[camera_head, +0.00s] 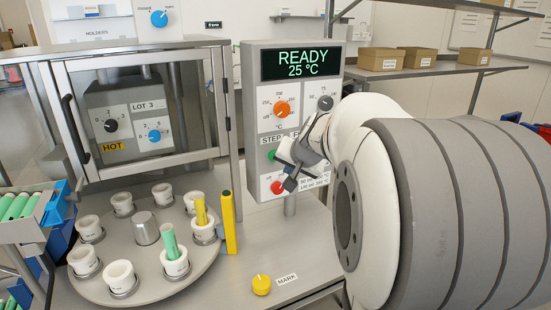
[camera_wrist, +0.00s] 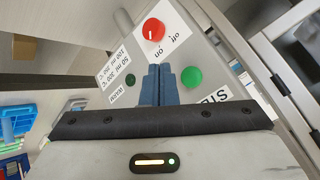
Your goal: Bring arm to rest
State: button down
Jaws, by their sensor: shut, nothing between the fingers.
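My gripper (camera_head: 291,180) is in front of the lower part of the control panel (camera_head: 254,128), beside its green and red controls. In the wrist view the gripper (camera_wrist: 158,70) is shut, its two blue-grey fingers together with nothing between them. The fingers point at the panel face between the red knob (camera_wrist: 154,30) and the green button (camera_wrist: 191,77). I cannot tell whether they touch the panel. My arm fills the right side of the head view and hides part of the bench. The panel display (camera_head: 300,64) reads READY, 25 °C.
A round carousel (camera_head: 141,283) with several white cups, two holding green and yellow sticks, stands at left before a glass-doored cabinet (camera_head: 145,105). A yellow post (camera_head: 228,222) stands at its edge. A yellow knob (camera_head: 261,285) is on the bench. Shelves with boxes (camera_head: 410,60) are behind.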

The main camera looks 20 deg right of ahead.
dwell(0.4)
jog(key=s+a+f+n+g+y, duration=0.1)
jog(key=s+a+f+n+g, duration=0.1)
jog(key=s+a, duration=0.4)
jog(key=s+a+f+n+g+y, duration=0.1)
jog(key=s+a+f+n, duration=0.2)
jog(key=s+a, duration=0.3)
jog(key=s+a+f+n+g, duration=0.1)
jog(key=s+a+f, duration=0.1)
jog(key=s, duration=0.4)
jog(key=s+a+f+n+g+h, duration=0.1)
jog(key=s+a+f+n+g, duration=0.1)
jog(key=s, duration=0.4)
jog(key=shift+f, duration=0.5)
jog(key=shift+d, duration=0.15)
dwell(1.0)
